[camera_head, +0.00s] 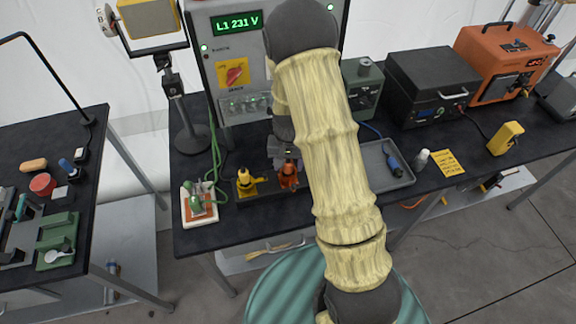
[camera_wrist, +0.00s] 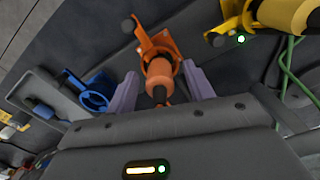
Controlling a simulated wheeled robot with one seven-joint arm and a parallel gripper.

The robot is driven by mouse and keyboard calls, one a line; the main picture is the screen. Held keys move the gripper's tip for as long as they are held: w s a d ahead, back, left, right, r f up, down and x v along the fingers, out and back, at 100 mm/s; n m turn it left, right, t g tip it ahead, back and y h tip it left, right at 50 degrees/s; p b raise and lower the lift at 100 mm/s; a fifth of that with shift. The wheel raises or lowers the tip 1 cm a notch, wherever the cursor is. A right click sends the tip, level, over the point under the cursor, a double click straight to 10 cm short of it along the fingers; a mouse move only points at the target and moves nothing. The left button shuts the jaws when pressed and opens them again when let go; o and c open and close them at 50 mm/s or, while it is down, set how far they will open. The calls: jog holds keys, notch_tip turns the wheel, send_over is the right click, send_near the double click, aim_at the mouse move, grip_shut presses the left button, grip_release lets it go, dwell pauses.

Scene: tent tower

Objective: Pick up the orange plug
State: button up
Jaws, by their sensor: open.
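The orange plug (camera_wrist: 159,72) stands in the wrist view between the two fingers of my gripper (camera_wrist: 160,88), with an orange ring-like bracket (camera_wrist: 152,45) around or behind its far end. My gripper is open, one finger on each side of the plug. I cannot tell whether either finger touches it. In the head view the orange plug (camera_head: 288,176) sits on a dark strip on the bench, right of a yellow plug (camera_head: 246,182). My gripper (camera_head: 285,160) is just over it there, partly hidden by my arm.
The yellow plug also shows in the wrist view (camera_wrist: 285,14), close on the right. A blue socket (camera_wrist: 95,95) lies on the left. A grey tray (camera_head: 372,160) with a blue tool is right of my arm. A panel (camera_head: 212,100) reading L1 231 V stands behind.

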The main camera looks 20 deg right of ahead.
dwell(0.4)
jog(key=c, duration=1)
jog(key=shift+r, duration=0.1)
notch_tip(320, 180, up, 9)
jog(key=shift+b, duration=0.9)
jog(key=shift+r, duration=0.5)
